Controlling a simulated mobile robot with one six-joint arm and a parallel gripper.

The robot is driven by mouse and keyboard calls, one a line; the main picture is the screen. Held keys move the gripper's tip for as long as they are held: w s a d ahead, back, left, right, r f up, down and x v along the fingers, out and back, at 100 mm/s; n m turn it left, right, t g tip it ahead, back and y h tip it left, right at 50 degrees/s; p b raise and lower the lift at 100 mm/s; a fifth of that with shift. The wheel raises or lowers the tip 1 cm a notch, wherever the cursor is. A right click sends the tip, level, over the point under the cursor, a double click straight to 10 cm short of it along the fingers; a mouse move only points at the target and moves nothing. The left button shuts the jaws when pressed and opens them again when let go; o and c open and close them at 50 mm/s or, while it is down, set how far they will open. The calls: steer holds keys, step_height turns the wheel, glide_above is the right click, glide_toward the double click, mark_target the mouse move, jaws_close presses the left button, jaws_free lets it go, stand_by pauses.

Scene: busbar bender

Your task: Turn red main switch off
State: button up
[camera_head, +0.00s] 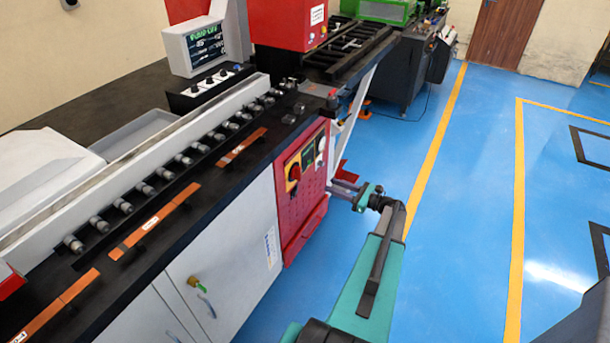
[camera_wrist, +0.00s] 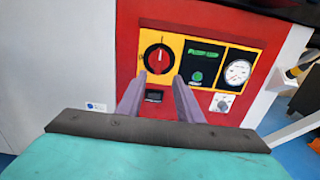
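The red main switch (camera_wrist: 158,58) is a round red knob on a yellow plate, on the red control panel (camera_wrist: 200,17). A light mark on the knob stands close to upright. In the head view the switch (camera_head: 294,173) is on the front of the machine, at the panel's upper left. My gripper (camera_wrist: 160,80) is open and empty, its two purple-grey fingers pointing at the panel with the tips just below the knob. In the head view my gripper (camera_head: 334,190) is to the right of the panel, and the gap to it is hard to judge.
Right of the switch are a small green display (camera_wrist: 204,54) and a white dial gauge (camera_wrist: 237,72). A small knob (camera_wrist: 222,102) sits lower right. The white cabinet door (camera_head: 225,270) is left of the panel. Blue floor (camera_head: 470,200) on the right is clear.

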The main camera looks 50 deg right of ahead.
mark_target(301, 174)
steer(key=shift+w+a, duration=0.1)
steer(key=shift+w, duration=0.1)
steer(key=p+x, duration=0.5)
steer(key=x, duration=0.8)
steer(key=shift+w, duration=0.25)
jaws_close()
